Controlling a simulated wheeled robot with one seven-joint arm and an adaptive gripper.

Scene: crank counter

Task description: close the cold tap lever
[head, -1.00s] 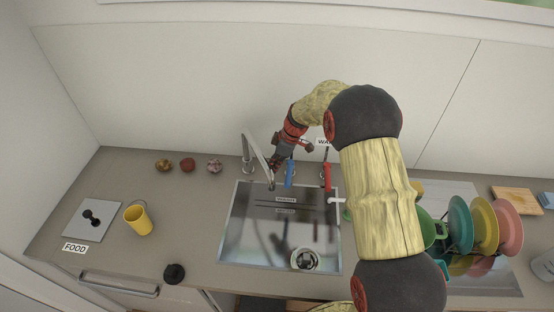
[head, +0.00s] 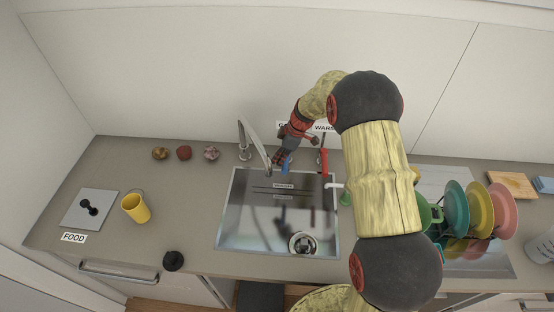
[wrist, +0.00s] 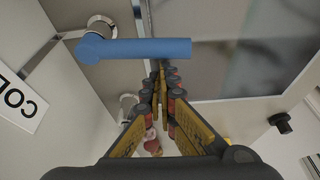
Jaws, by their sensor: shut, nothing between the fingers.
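The cold tap lever is a blue bar, seen in the wrist view (wrist: 140,50) lying across the picture from its metal base toward the sink. In the head view the blue lever (head: 286,169) shows only partly, below my gripper (head: 279,160), which hides the rest. My gripper also shows in the wrist view (wrist: 164,75), with its fingers shut and nothing between them. The fingertips are close to the lever's side; I cannot tell whether they touch it. A "COLD" label (wrist: 20,100) shows beside the lever.
The red lever (head: 324,161) under the "WARM" label stands right of my gripper. The metal spout (head: 255,146) rises just left of it. The sink (head: 232,215) lies in front. A dish rack with coloured plates (head: 480,212) is at the right.

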